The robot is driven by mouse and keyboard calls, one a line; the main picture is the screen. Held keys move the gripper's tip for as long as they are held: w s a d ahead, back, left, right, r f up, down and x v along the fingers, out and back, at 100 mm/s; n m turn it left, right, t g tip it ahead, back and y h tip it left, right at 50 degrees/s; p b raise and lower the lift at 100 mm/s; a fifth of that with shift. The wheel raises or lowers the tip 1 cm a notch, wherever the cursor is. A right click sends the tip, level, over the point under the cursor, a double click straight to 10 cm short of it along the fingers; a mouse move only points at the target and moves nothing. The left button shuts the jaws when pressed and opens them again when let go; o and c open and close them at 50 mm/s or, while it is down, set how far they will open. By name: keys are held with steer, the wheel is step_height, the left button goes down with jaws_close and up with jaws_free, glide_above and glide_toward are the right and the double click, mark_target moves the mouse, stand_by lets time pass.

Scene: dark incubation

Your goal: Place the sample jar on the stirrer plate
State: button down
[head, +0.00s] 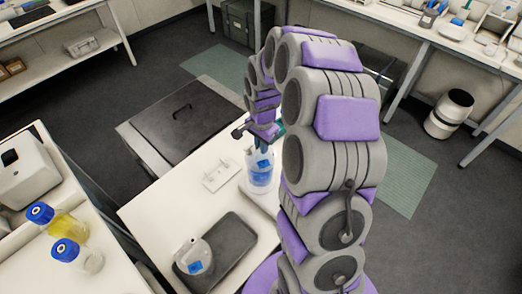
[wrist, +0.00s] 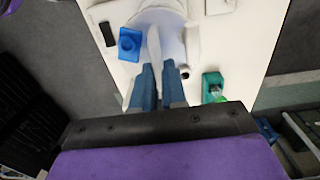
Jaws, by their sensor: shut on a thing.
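The sample jar (head: 261,176), a clear vessel with blue contents or a blue label, stands upright at the white stirrer plate (head: 262,198) in the head view. I cannot tell whether its base touches the plate. My gripper (head: 262,146) reaches down to the jar's top and is shut on it. In the wrist view, my gripper's blue fingers (wrist: 161,72) are close together, at a pale, rounded part of the jar (wrist: 166,22). The fingers and the arm hide part of the grip.
A dark tray (head: 236,238) with a pale vessel (head: 193,257) lies at the front of the white table. A small white rack (head: 220,175) is left of the jar. A teal item (wrist: 213,87) lies right of the fingers.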

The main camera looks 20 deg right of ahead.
steer(key=shift+w, duration=0.2)
steer(key=shift+w+f, duration=0.1)
steer(key=shift+f, duration=0.1)
steer(key=shift+f+b, duration=0.45)
steer(key=shift+f, duration=1.15)
steer(key=c, duration=1.2)
jaws_free()
steer(key=shift+o, duration=0.2)
step_height(320, 180, up, 12)
steer(key=shift+r+p, duration=0.1)
steer(key=shift+p, duration=0.75)
steer(key=shift+s, duration=0.2)
